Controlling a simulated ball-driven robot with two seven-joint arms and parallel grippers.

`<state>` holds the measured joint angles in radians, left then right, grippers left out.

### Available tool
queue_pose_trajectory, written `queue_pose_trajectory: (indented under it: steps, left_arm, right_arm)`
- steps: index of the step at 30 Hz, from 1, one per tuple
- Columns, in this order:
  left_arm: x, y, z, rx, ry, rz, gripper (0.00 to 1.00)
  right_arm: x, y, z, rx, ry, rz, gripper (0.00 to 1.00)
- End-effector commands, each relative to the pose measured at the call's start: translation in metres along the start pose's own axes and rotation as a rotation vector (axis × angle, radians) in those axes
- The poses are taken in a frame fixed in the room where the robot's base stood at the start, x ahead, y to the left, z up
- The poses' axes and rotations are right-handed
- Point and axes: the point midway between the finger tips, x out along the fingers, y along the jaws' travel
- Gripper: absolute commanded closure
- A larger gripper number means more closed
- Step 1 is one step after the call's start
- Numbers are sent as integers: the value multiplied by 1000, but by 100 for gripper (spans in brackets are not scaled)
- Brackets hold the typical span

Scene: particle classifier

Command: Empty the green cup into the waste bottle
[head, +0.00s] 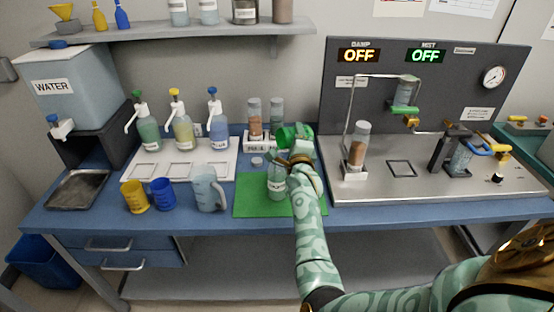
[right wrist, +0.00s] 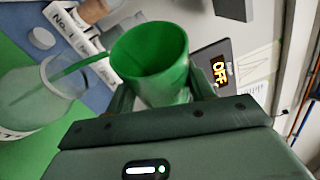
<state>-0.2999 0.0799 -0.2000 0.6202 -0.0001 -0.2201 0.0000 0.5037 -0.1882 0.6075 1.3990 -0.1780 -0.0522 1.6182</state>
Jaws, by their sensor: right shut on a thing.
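The green cup (head: 297,134) is in my right gripper (head: 300,160), above the green mat (head: 248,196). The gripper is shut on it. In the right wrist view the cup (right wrist: 150,62) shows its open mouth, and it looks tilted in the head view. A clear bottle with a white label (head: 277,184), apparently the waste bottle, stands upright on the mat, below and left of the cup. Its open mouth shows in the right wrist view (right wrist: 40,95), where a thin green strip spans from the cup rim to it; I cannot tell if this is liquid.
A rack with two vials (head: 258,146) stands behind the mat, and a small white cap (head: 257,161) lies in front of it. Yellow (head: 134,197) and blue (head: 163,194) cups and a clear jug (head: 207,190) stand left. A metal test rig (head: 425,180) stands right.

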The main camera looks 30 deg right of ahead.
Motion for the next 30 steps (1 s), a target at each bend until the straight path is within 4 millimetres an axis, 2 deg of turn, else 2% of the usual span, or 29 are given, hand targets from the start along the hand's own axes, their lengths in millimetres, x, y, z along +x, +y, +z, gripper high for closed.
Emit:
queue_pose_trajectory:
  steps: [30]
  left_arm:
    - [0, 0, 0, 0, 0, 0, 21]
  right_arm:
    - [-1, -3, 2, -51, -7, -22, 73]
